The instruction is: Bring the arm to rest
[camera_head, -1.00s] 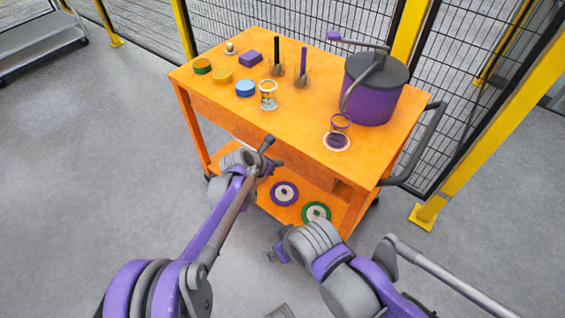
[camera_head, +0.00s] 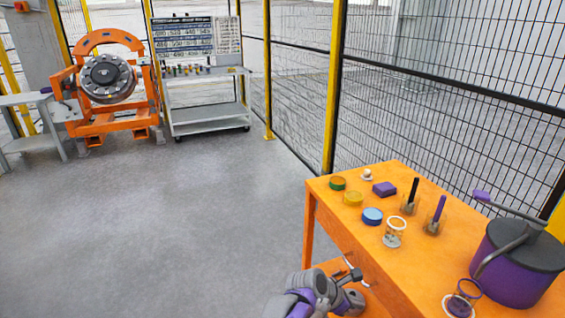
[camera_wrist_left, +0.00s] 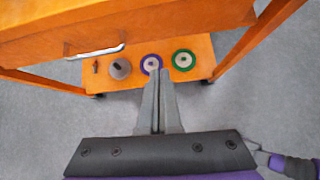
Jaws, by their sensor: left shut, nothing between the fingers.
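My left gripper (camera_head: 350,266) is in front of the orange cart (camera_head: 317,222), below its top edge. In the left wrist view its two fingers (camera_wrist_left: 158,92) lie together, shut with nothing between them. They point toward the cart's lower shelf (camera_wrist_left: 204,50) and seem apart from it. Part of my right arm (camera_wrist_left: 285,164) shows at the lower right of the left wrist view, with its jaws too small to read. The right arm is outside the head view.
The cart top holds a purple pot (camera_head: 510,265), a blue disc (camera_head: 372,216), a purple block (camera_head: 384,188) and cups with sticks. The lower shelf holds a purple ring (camera_wrist_left: 151,64) and a green ring (camera_wrist_left: 183,60). Open floor lies between.

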